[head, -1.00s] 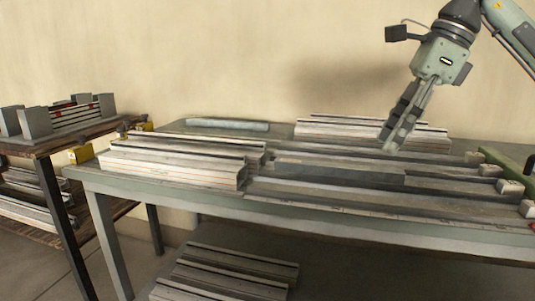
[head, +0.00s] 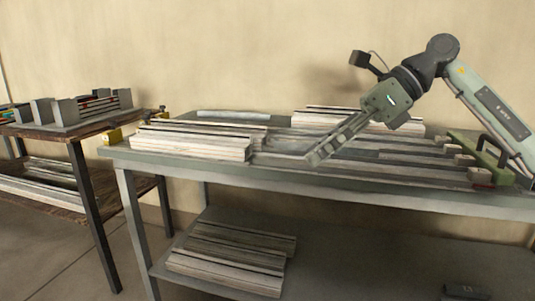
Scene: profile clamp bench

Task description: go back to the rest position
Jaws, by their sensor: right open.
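My right gripper (head: 316,158) comes in from the right in the head view, angled down and to the left over the middle of the bench (head: 330,189). Its fingers look close together in side view, and nothing shows between them. It hangs near the long profiles (head: 395,157) lying on the bench, hiding part of them; I cannot tell the exact gap. A stack of profiles (head: 190,146) lies on the left part of the bench. My left gripper is out of view.
More profiles (head: 340,117) lie at the back, near the wall. A green clamp part (head: 485,165) with a dark handle stands at the right end. A side table (head: 92,128) with grey blocks stands left. Profiles (head: 230,262) lie on the lower shelf (head: 370,265).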

